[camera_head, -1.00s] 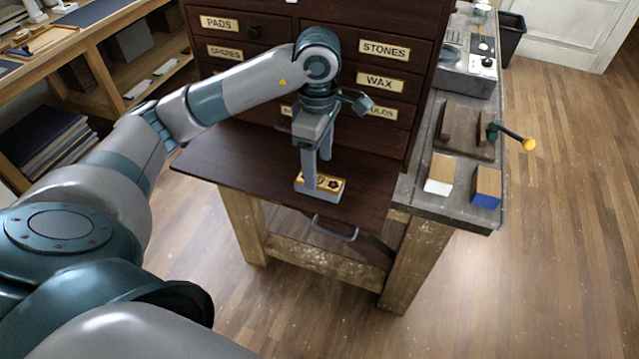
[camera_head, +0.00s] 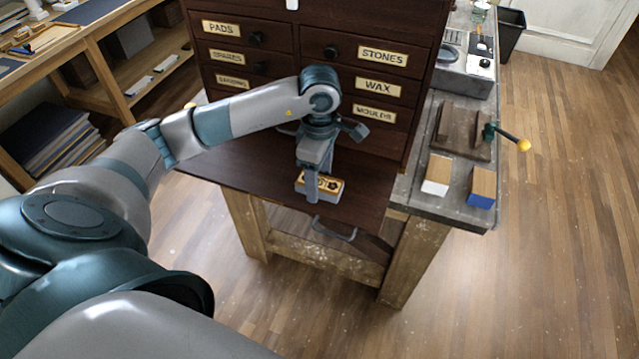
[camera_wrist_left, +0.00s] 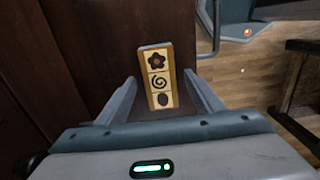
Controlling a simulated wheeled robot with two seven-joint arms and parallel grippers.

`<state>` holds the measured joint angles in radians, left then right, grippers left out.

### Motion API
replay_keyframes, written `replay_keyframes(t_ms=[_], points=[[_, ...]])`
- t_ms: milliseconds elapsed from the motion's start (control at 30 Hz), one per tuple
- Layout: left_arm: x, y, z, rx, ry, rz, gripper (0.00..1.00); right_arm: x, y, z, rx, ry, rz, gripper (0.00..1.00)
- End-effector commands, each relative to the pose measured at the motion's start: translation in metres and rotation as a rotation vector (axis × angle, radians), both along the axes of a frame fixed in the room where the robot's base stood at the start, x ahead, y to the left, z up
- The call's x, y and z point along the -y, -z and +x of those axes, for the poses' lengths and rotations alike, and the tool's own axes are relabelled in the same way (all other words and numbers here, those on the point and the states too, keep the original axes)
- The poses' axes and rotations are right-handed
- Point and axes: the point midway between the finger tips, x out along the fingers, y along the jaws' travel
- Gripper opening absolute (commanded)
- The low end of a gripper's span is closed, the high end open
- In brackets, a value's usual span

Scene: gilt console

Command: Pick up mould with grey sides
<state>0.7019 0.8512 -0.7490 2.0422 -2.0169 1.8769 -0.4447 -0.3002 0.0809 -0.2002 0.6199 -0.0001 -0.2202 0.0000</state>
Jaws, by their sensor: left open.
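The mould with grey sides (camera_head: 331,186) lies on the dark pull-out board (camera_head: 240,160) in front of the drawers. Its top is wooden, and in the left wrist view the mould (camera_wrist_left: 158,78) shows a flower, a spiral and a leaf-like shape in a row. My left gripper (camera_head: 314,190) points down at it from above. In the left wrist view its two fingers (camera_wrist_left: 162,95) stand apart, one on each side of the mould's near part, with gaps visible. The far finger is mostly hidden in the head view. My right gripper is not in view.
A dark cabinet with labelled drawers (camera_head: 375,85) rises behind the board. A bench at the right holds a white-ended block (camera_head: 438,175), a blue-ended block (camera_head: 482,187) and a clamp with a yellow-knobbed handle (camera_head: 523,145). A metal handle (camera_head: 333,230) hangs below the board's front edge.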

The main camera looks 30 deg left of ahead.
Motion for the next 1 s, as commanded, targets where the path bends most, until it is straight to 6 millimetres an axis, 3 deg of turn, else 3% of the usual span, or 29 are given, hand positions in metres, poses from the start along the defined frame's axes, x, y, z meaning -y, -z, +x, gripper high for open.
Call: replay_keyframes(t_ms=[267,500,1000], points=[[0.0001,-0.0001,0.0000,0.000,0.000,0.000,0.61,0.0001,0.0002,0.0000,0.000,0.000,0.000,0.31],[0.0001,-0.0003,0.0000,0.000,0.000,0.000,0.13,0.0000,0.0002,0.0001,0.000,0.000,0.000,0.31],[0.0000,-0.0081,0.0008,0.002,-0.001,-0.001,0.13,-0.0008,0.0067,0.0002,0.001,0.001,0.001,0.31]])
